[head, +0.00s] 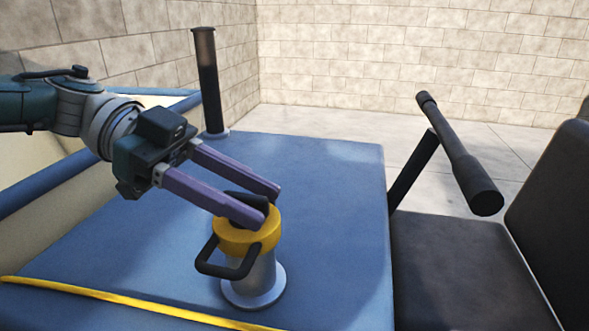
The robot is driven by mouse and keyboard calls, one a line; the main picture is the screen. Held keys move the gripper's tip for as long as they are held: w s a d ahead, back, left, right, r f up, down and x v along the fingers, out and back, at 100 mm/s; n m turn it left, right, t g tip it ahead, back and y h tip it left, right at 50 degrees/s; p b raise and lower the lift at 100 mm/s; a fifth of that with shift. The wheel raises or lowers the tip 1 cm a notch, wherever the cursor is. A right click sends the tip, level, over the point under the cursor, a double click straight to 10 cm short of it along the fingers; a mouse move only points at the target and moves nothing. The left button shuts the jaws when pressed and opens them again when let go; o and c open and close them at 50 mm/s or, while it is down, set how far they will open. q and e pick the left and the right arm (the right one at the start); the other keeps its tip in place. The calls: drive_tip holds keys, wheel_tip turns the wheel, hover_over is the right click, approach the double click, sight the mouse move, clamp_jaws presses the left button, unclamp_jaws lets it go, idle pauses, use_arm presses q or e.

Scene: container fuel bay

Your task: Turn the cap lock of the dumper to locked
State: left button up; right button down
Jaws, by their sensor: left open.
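The yellow fuel cap (240,240) sits on a grey metal filler neck (258,280) that stands on the dumper's blue top panel (340,240). A black loop handle (215,262) sticks out from the cap's front left. A dark lock tab (246,199) stands on top of the cap, partly hidden by a finger. My left gripper (272,203) reaches in from the left, its two purple fingers apart at the top of the cap, around or beside the dark tab. I cannot tell whether they touch it. The right gripper is out of view.
A dark upright tube (208,85) stands at the panel's back left. A black seat (455,260) and a black lever with a thick grip (462,160) are at the right. A yellow strip (120,300) crosses the front. Brick walls (420,60) close the back.

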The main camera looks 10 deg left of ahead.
use_arm(q)
drive_tip(key=shift+a, duration=0.15)
drive_tip(key=b+v, duration=0.3)
drive_tip(key=v, duration=0.6)
drive_tip(key=shift+a+r, duration=0.15)
drive_tip(key=shift+a, duration=0.15)
drive_tip(key=shift+s, duration=0.1)
